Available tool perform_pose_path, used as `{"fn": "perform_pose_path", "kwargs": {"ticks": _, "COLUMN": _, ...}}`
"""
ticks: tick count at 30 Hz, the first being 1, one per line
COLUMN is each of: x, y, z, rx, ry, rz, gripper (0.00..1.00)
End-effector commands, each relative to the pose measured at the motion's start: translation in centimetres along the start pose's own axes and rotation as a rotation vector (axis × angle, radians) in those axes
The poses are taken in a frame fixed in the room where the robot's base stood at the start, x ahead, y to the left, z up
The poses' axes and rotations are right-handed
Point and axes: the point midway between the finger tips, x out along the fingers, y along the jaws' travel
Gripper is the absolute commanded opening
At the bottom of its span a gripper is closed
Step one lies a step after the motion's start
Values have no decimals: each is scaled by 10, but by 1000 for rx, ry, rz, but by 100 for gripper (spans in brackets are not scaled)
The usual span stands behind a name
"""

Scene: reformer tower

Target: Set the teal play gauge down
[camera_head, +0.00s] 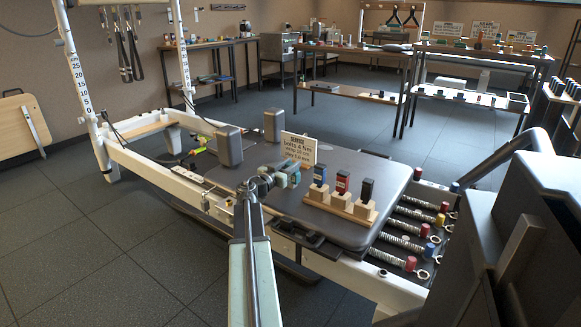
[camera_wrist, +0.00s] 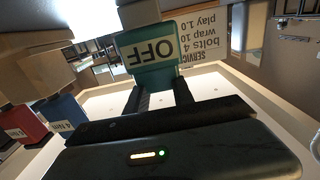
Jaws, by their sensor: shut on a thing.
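The teal play gauge (camera_wrist: 150,58) is between my gripper's (camera_wrist: 160,100) two dark fingers in the wrist view, with a pale label reading OFF towards the camera. My gripper (camera_head: 272,180) is shut on it. In the head view the teal gauge (camera_head: 289,168) is over the grey carriage top (camera_head: 245,180), in front of the service card (camera_head: 299,148) and left of the wooden block stand. I cannot tell whether its underside touches anything.
A wooden stand (camera_head: 340,207) holds blue, red and black blocks close right of my gripper. Two grey shoulder rests (camera_head: 229,146) rise behind on the left. Springs (camera_head: 405,240) lie at the right end. Bare carriage top shows left of my gripper and behind the stand.

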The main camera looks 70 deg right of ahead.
Motion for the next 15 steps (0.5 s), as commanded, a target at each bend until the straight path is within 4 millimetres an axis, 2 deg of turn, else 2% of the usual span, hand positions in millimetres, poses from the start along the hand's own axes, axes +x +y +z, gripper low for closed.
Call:
{"fn": "perform_pose_path", "kwargs": {"ticks": 1, "x": 0, "y": 0, "z": 2, "rx": 0, "ry": 0, "rz": 0, "gripper": 34}}
{"fn": "perform_pose_path", "kwargs": {"ticks": 3, "x": 0, "y": 0, "z": 1, "rx": 0, "ry": 0, "rz": 0, "gripper": 51}}
{"fn": "perform_pose_path", "kwargs": {"ticks": 11, "x": 0, "y": -1, "z": 1, "rx": 0, "ry": 0, "rz": -1, "gripper": 51}}
{"fn": "perform_pose_path", "kwargs": {"ticks": 14, "x": -1, "y": -1, "z": -5, "rx": 0, "ry": 0, "rz": -1, "gripper": 51}}
{"fn": "perform_pose_path", "kwargs": {"ticks": 15, "x": -7, "y": 0, "z": -3, "rx": 0, "ry": 0, "rz": -2, "gripper": 51}}
